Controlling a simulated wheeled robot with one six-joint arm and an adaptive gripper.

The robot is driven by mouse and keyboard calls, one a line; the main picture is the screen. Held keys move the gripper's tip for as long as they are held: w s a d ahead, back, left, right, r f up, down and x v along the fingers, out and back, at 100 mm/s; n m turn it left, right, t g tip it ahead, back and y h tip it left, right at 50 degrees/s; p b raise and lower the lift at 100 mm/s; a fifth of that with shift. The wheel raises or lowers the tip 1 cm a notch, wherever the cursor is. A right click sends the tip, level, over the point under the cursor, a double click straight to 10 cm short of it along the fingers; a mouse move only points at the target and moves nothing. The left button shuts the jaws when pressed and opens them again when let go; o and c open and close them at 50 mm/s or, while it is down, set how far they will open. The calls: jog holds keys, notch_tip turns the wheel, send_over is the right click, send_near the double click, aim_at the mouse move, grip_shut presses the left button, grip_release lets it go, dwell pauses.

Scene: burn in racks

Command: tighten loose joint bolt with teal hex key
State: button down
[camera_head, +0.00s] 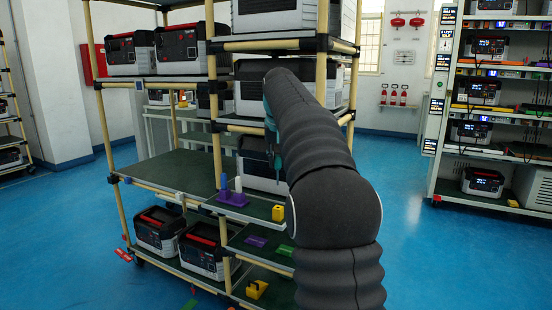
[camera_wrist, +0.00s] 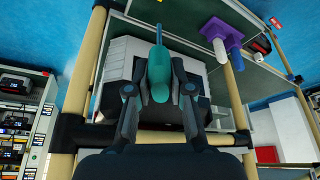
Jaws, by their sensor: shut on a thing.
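The teal hex key (camera_wrist: 158,62) is in my gripper (camera_wrist: 159,92) in the wrist view. It has a thick rounded teal body and a thin shaft pointing up in the picture. The two fingers close on it from the left and right. In the head view my arm hides most of the gripper and key in front of the rack (camera_head: 325,72). Black joints join the tan rack pipes, such as one at lower left in the wrist view (camera_wrist: 70,131). I cannot tell which joint holds the loose bolt; no bolt is clearly visible.
A purple holder (camera_head: 232,199) with an upright white post and a yellow block (camera_head: 278,213) sit on a rack shelf. Grey-black power units (camera_head: 180,48) fill other shelves. Another loaded rack (camera_head: 432,165) stands right. Blue floor (camera_head: 415,255) is clear between them.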

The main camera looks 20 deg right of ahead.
jog(key=shift+s+d+r, duration=0.1)
notch_tip(320, 180, down, 6)
jog(key=b, duration=0.3)
jog(key=shift+b, duration=0.35)
jog(key=c, duration=1.8)
grip_release()
grip_shut()
jog(key=shift+p, duration=0.8)
jog(key=shift+f+b, duration=1.6)
jog(key=shift+f, duration=0.75)
